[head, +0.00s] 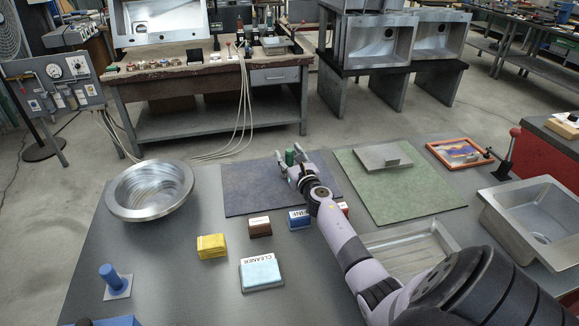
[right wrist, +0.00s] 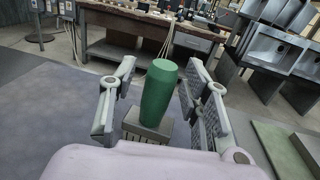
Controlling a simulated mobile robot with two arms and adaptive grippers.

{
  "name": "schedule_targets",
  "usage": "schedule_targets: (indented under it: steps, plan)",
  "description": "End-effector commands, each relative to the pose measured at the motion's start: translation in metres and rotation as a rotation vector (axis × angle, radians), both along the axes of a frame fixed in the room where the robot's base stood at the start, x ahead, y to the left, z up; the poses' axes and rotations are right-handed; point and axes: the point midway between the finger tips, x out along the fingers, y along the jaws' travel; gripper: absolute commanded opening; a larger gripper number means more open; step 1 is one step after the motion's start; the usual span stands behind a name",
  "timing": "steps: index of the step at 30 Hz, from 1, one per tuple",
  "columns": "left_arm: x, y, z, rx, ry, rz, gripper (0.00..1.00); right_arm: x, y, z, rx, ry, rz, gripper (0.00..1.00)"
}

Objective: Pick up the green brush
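The green brush (head: 290,157) stands upright on the dark blue mat (head: 245,192), with its green handle up. In the right wrist view the brush (right wrist: 158,92) has a rounded green handle above a grey ribbed base. My right gripper (head: 291,166) is at the brush, with one finger on each side of the handle. In the right wrist view my right gripper (right wrist: 160,104) is open, with a visible gap between each finger and the handle. The lowest part of the base is hidden by the gripper's body. My left gripper is not in view.
A metal bowl (head: 150,190) stands left of the mat. A yellow sponge (head: 211,246), brown box (head: 260,227), blue box (head: 299,219) and cleaner box (head: 261,273) lie nearer. A green mat (head: 400,195) and metal sink (head: 535,215) are to the right.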

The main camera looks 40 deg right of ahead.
Motion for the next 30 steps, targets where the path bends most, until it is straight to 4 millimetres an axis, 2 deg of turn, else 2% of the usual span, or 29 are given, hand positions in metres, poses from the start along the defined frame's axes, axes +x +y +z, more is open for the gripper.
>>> schedule_targets:
  steps: [2, 18, 30]
  plan:
    - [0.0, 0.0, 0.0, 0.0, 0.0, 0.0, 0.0, 0.0, 0.0002, -0.0001, 0.0, 0.0, 0.0, 0.36]
    - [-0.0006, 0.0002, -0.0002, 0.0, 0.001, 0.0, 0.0, -0.0001, 0.0004, -0.0001, 0.0, 0.0, 0.001, 0.0]
    - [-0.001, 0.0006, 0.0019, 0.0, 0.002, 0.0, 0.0, 0.0, 0.0002, 0.0029, -0.001, -0.001, 0.001, 0.0]
